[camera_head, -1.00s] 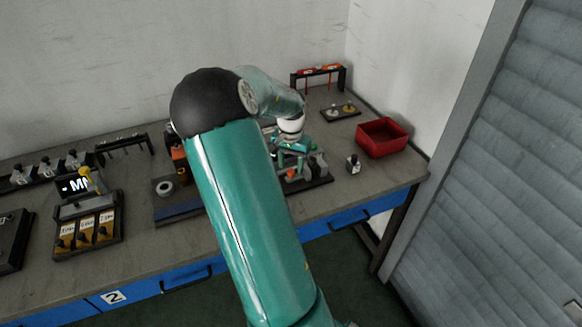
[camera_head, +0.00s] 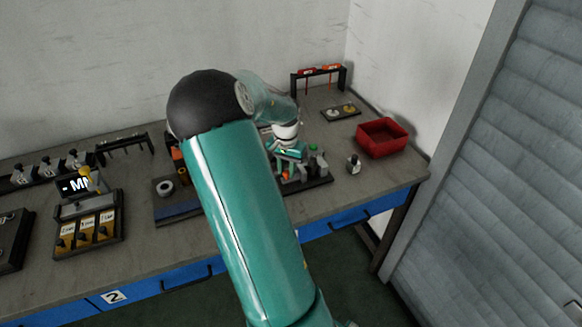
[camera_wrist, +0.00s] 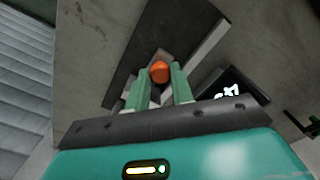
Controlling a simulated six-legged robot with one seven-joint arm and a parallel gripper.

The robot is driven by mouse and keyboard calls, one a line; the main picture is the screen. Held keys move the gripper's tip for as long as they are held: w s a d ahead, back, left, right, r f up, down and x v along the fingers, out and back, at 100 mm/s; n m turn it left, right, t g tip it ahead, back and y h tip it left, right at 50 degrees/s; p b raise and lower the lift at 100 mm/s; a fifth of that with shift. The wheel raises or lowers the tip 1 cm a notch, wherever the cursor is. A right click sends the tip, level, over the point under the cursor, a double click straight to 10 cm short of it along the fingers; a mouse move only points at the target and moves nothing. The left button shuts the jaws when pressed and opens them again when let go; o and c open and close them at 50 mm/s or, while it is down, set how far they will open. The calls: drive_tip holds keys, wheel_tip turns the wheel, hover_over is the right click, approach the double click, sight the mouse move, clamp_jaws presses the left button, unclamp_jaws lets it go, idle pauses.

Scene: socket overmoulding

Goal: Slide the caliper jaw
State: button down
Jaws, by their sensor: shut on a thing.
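The caliper station stands on the workbench in the head view, on a dark base plate (camera_head: 318,182). Grey upright blocks stand at its right end. My gripper (camera_head: 287,163) is over the left part of this base, mostly seen from behind. In the wrist view, my two green fingers (camera_wrist: 162,84) are closed on either side of an orange round knob (camera_wrist: 159,71), which seems to be the handle of the caliper jaw. The knob sits above a grey block and a long dark plate. My arm hides the left end of the station in the head view.
A red bin (camera_head: 382,138) stands to the right. A small block with a knob (camera_head: 353,164) is between bin and station. A dark plate with two round pieces (camera_head: 340,112) and a rack with orange-handled tools (camera_head: 318,76) are behind. A display (camera_head: 77,184) is at left.

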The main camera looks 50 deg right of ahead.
sight(282, 180)
drive_tip(key=shift+w+a, duration=0.4)
drive_tip(key=shift+a, duration=0.25)
drive_tip(key=c, duration=1.2)
unclamp_jaws()
drive_tip(key=shift+a, duration=0.15)
wheel_tip(282, 180, up, 14)
